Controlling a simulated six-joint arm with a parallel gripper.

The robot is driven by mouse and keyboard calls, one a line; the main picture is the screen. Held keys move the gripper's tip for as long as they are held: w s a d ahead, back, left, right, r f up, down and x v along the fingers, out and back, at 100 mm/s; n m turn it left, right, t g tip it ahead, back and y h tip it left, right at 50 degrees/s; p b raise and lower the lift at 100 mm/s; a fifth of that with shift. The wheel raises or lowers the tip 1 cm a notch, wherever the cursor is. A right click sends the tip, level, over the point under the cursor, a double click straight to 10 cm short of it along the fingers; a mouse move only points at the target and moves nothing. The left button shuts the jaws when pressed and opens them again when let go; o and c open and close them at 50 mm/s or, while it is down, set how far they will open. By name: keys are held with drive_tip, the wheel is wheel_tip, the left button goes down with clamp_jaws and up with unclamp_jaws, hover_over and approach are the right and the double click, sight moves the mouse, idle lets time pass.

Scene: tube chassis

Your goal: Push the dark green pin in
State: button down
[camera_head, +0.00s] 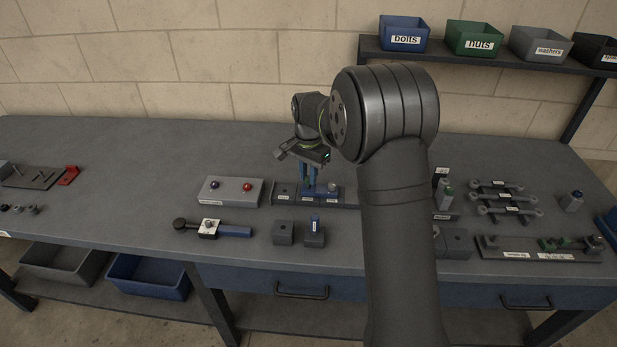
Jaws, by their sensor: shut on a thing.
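My gripper (309,183) has blue fingers that point down over a dark row of labelled blocks (284,195) in the middle of the bench. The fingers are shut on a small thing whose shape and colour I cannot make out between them. I cannot pick out the dark green pin for certain. How deep anything sits in the row is too small to tell, and my arm hides its right end.
A grey box with a blue and a red knob (230,191) stands left of the row. Racks and fixtures (507,199) fill the right.

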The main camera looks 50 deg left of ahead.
drive_tip(key=shift+r, duration=1.3)
drive_tip(key=c, duration=1.2)
unclamp_jaws()
wheel_tip(320, 180, up, 17)
drive_tip(key=shift+r, duration=0.2)
